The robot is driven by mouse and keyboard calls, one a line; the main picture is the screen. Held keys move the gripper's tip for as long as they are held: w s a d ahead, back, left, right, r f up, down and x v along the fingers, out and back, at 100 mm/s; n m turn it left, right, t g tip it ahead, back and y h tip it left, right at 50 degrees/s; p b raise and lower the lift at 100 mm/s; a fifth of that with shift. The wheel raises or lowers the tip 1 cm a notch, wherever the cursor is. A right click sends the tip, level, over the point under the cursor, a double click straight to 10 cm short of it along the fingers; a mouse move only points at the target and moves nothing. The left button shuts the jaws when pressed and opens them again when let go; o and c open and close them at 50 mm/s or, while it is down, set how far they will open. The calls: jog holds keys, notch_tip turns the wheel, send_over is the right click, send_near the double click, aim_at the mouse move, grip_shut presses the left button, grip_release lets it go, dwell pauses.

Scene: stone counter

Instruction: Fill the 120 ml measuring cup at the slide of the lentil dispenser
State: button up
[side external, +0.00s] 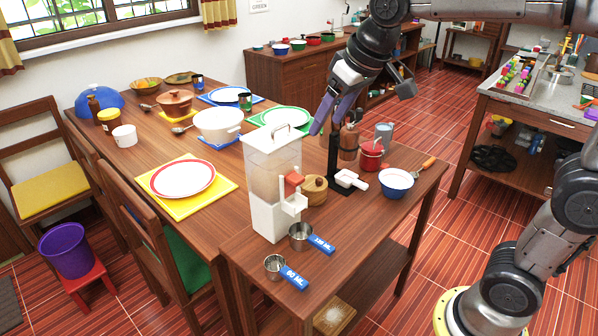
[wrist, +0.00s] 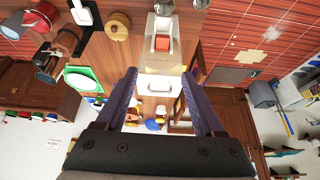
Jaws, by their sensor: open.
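The lentil dispenser (side external: 272,190) is a tall box with a clear upper part and a white base, upright near the table's front end. Its red slide (side external: 294,183) sits above a white spout on the right side; the slide also shows in the wrist view (wrist: 162,44). The metal 120 ml measuring cup (side external: 301,238), with a blue labelled handle, stands on the table in front of the dispenser, apart from my gripper. My gripper (side external: 328,122) is open and empty, above the table and behind the dispenser. In the wrist view the dispenser's lid (wrist: 160,86) appears between my fingers. The cup's contents are unclear.
A metal 60 ml cup (side external: 274,265) lies near the front edge. Plates and pots fill the far table.

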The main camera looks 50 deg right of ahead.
aim_at(296, 178)
jog(key=shift+g, duration=0.4)
jog(key=x, duration=1.6)
jog(key=shift+w+a+f, duration=0.2)
jog(key=shift+w+a, duration=0.1)
jog(key=shift+w, duration=0.25)
jog(key=shift+c, duration=0.2)
grip_shut()
